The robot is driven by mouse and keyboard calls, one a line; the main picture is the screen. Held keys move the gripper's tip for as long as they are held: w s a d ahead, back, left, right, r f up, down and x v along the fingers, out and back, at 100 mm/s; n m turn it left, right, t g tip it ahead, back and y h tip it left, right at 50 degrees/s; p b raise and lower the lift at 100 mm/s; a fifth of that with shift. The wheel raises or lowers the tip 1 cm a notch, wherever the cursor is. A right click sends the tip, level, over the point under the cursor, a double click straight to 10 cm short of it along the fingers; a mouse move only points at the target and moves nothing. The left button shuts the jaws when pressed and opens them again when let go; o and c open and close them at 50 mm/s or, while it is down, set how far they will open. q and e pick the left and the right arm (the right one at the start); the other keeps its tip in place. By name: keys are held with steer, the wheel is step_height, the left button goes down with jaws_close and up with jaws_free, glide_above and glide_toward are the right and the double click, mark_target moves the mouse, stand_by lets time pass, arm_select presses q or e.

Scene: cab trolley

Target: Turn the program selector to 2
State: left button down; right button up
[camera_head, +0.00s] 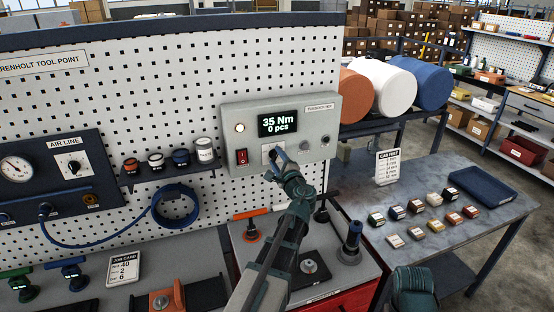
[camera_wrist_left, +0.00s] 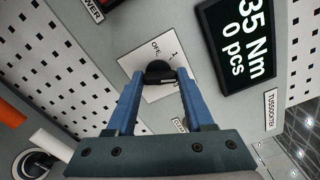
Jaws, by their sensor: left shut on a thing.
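The program selector is a black knob (camera_wrist_left: 159,71) on a white plate (camera_wrist_left: 150,62) marked OFF and 1 in the left wrist view. It sits on the grey controller box (camera_head: 232,112), below the display (camera_head: 278,123), which reads 35 Nm and 0 pcs. My left gripper (camera_head: 276,154) is at the front of the box, its blue fingers shut on the knob, one on each side. In the left wrist view my left gripper (camera_wrist_left: 158,84) hides part of the plate, and I cannot read which mark the knob points to.
A red power switch (camera_head: 241,156) is left of the selector and a lit lamp (camera_head: 239,128) is above it. A shelf of small jars (camera_head: 155,160) and a blue hose coil (camera_head: 175,206) are on the pegboard. A side table (camera_head: 372,209) carries several small blocks.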

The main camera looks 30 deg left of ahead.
arm_select(q)
steer(key=shift+c, duration=1.4)
jaws_free()
steer(key=v, duration=1.4)
steer(key=shift+a, duration=0.1)
steer(key=s+d+f+n+g+h, duration=0.35)
steer(key=d+f, duration=0.25)
steer(key=f, duration=0.2)
steer(key=s+d+f+n+g+h, duration=0.3)
steer(key=s+d+f+n, duration=0.15)
steer(key=f, duration=0.35)
steer(key=s+d+f+g+h, duration=0.2)
steer(key=s+d, duration=0.3)
steer(key=d, duration=0.3)
steer(key=s+d+f+g+h, duration=0.3)
steer(key=s+d+f+h, duration=0.1)
steer(key=d, duration=0.4)
steer(key=shift+s+f+n+b, duration=0.3)
steer(key=shift+s+n+b, duration=0.1)
steer(key=shift+s, duration=0.2)
